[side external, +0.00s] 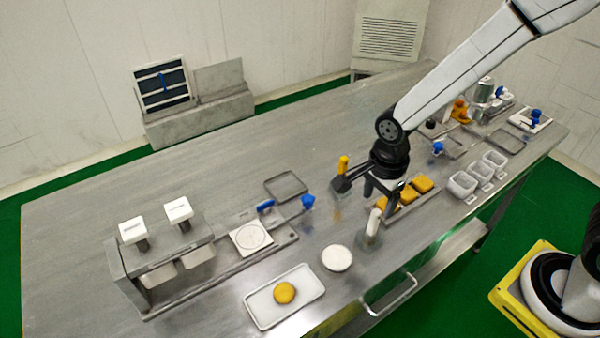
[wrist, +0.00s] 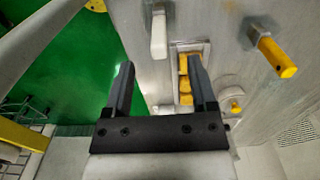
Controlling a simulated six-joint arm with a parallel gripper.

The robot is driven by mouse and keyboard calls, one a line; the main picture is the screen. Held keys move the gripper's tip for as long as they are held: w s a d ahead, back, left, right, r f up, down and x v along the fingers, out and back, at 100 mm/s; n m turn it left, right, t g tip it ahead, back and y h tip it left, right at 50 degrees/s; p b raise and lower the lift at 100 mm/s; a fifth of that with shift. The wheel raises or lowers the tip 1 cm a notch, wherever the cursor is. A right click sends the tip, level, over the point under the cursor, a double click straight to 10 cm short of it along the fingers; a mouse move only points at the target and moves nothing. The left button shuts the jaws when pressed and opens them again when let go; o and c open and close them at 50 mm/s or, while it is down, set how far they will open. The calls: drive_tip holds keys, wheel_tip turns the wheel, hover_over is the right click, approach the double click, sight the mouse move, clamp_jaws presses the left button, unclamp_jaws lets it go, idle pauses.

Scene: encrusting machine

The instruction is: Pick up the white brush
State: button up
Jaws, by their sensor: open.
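The white brush (side external: 374,222) stands upright in the side external view, its white handle up, near the front edge of the steel table. My gripper (side external: 384,192) is open and empty, above and just behind the white handle. In the wrist view, the white brush (wrist: 158,36) shows beyond the fingertips, roughly in line with the gap between my open jaws (wrist: 161,66). The handle is not between the fingers. A yellow-handled brush (side external: 343,165) stands farther back; it also shows in the wrist view (wrist: 275,56).
A tray of yellow blocks (side external: 420,185) lies just right of my gripper. A white round dish (side external: 337,258) and a white tray (side external: 262,310) with a yellow disc (side external: 284,292) lie to the left. The table's back left is clear.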

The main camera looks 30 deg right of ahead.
sight(375, 218)
drive_tip(key=shift+f, duration=1.3)
drive_tip(key=shift+f, duration=0.15)
drive_tip(key=shift+d+f, duration=0.1)
drive_tip(key=shift+f, duration=2.35)
clamp_jaws()
